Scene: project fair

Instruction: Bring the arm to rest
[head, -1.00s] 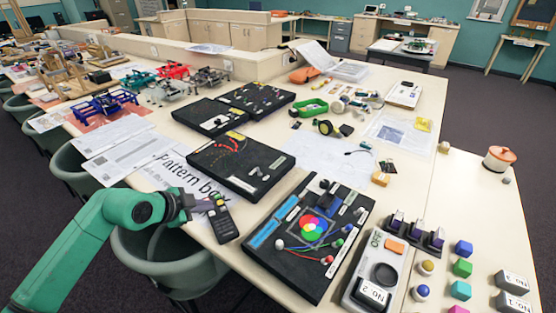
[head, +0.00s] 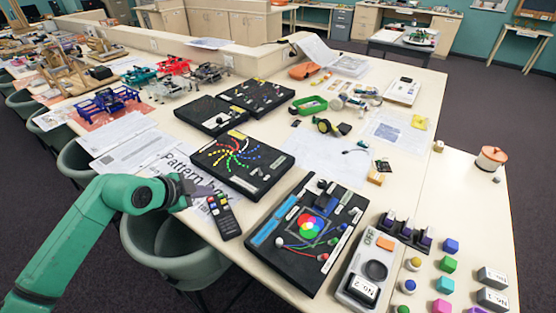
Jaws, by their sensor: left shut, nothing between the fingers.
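My left arm comes in from the lower left, and its green links end in the left gripper (head: 205,190). The gripper is shut and empty, at the table's near left edge, close to the upper end of a black remote (head: 226,221) with coloured buttons. I cannot tell whether the fingertips touch the remote. The paper marked "Pattern box" (head: 188,165) lies just behind the gripper and is partly covered by it. My right gripper is not in view.
A black board with a lit arc pattern (head: 268,180) and one with a colour wheel (head: 280,255) lie right of the gripper. A grey switch box (head: 350,295), coloured blocks and balls stand at the lower right. A grey-green chair (head: 160,258) is tucked below the table edge.

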